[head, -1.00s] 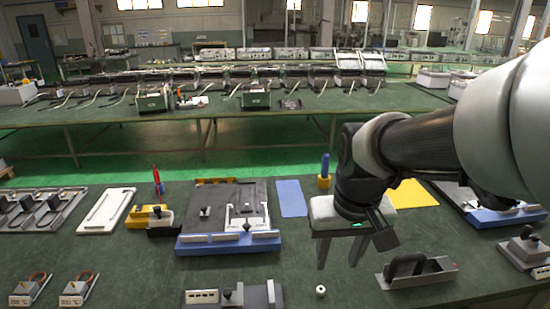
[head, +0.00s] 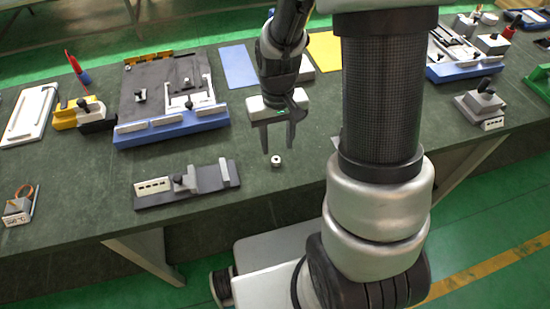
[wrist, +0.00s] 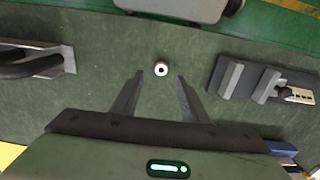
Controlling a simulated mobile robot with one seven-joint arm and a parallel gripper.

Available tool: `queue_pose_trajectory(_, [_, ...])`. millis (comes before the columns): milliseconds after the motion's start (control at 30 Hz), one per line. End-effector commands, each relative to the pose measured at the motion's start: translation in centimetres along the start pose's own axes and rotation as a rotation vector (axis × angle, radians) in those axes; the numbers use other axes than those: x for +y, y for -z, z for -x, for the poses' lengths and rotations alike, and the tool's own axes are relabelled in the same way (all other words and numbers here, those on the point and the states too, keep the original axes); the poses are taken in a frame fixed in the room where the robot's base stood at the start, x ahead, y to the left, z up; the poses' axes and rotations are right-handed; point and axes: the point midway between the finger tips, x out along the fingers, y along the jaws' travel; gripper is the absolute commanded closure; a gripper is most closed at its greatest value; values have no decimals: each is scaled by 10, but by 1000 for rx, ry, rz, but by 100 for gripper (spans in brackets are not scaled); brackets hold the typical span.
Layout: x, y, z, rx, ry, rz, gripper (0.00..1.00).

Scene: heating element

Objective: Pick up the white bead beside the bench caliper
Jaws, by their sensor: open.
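The white bead (head: 276,161) is a small round piece with a dark hole, lying on the dark green bench top near its front edge. In the wrist view the bead (wrist: 161,69) shows just past and between the two fingertips. My gripper (head: 278,150) points down over the bench, open and empty, with its tips close to the bead; the exact height gap is hard to tell. The gripper (wrist: 160,77) shows both fingers spread in the wrist view. What looks like the bench caliper (head: 150,199), a dark bar with grey blocks, lies left of the bead, apart from it.
A blue-edged fixture board (head: 170,127) stands behind the caliper. The bench top right around the bead is clear.

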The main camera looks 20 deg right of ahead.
Motion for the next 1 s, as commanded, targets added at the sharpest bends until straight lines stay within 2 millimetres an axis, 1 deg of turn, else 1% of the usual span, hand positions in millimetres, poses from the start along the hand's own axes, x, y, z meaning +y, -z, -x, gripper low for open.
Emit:
queue_pose_trajectory(33, [0, -1, -5, -2, 0, 0, 59])
queue_pose_trajectory(167, [0, 0, -11, -1, 0, 0, 59])
queue_pose_trajectory(267, [-2, -1, -24, -3, 0, 1, 59])
queue_pose_trajectory(400, [-3, -1, -46, -3, 0, 1, 59])
queue_pose_trajectory(500, [-3, -1, -56, -1, 0, 0, 59])
queue_pose_trajectory(600, [-3, 0, -60, 0, 0, 0, 59])
queue_pose_trajectory(767, [-3, 0, -60, 1, 0, 0, 59])
queue_pose_trajectory(800, [-3, 0, -60, 1, 0, 0, 61])
queue_pose_trajectory(867, [-3, 0, -60, 1, 0, 0, 71])
queue_pose_trajectory(1000, [-3, 0, -60, 1, 0, 0, 94])
